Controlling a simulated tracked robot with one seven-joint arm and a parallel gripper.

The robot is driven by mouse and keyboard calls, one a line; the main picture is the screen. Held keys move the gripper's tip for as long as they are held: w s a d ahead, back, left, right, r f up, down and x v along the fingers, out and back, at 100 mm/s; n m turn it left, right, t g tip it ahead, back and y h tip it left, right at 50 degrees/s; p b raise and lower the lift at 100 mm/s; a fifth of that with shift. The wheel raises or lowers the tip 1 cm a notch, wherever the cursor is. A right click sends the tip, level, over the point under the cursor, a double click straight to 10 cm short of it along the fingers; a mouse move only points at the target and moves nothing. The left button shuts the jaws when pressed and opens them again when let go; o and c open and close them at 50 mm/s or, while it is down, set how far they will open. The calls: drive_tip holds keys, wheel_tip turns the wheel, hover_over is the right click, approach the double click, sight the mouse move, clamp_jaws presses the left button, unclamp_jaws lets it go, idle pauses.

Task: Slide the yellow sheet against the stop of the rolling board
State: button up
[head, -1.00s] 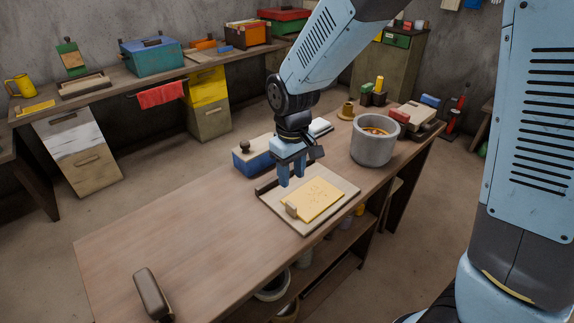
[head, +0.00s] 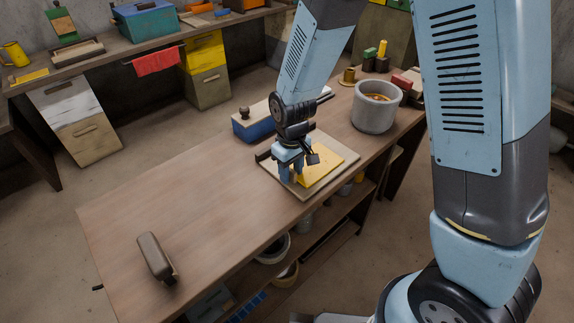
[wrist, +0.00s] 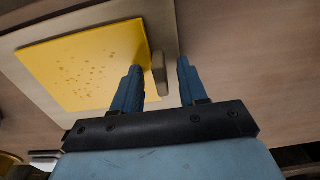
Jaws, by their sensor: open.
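The yellow sheet (head: 326,163) lies flat on the pale rolling board (head: 308,193) on the workbench. A dark raised strip (head: 263,155), which looks like the stop, runs along the board's far left edge. My gripper (head: 291,179) is low over the board's near left side, fingers pointing down. In the wrist view the sheet (wrist: 85,65) lies left of my fingers. A small brown block (wrist: 159,73) stands by the sheet's right edge, appearing between my open fingers (wrist: 159,66). I cannot tell whether they touch it. In the head view my gripper hides this block.
A blue box (head: 252,124) with a knob stands behind the board. A grey pot (head: 376,107) stands to the right. A dark brown-handled tool (head: 154,256) lies at the bench's near left. The bench between it and the board is clear.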

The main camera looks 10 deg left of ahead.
clamp_jaws()
idle(0.4)
drive_tip(key=shift+w+a, duration=0.2)
drive_tip(key=shift+a, duration=0.05)
idle(0.4)
drive_tip(key=shift+w+a, duration=0.2)
drive_tip(key=shift+a, duration=0.05)
drive_tip(key=shift+w+a, duration=1.55)
drive_tip(key=shift+a, duration=0.3)
drive_tip(key=shift+s+d, duration=0.1)
idle(0.5)
drive_tip(key=shift+o, duration=0.4)
unclamp_jaws()
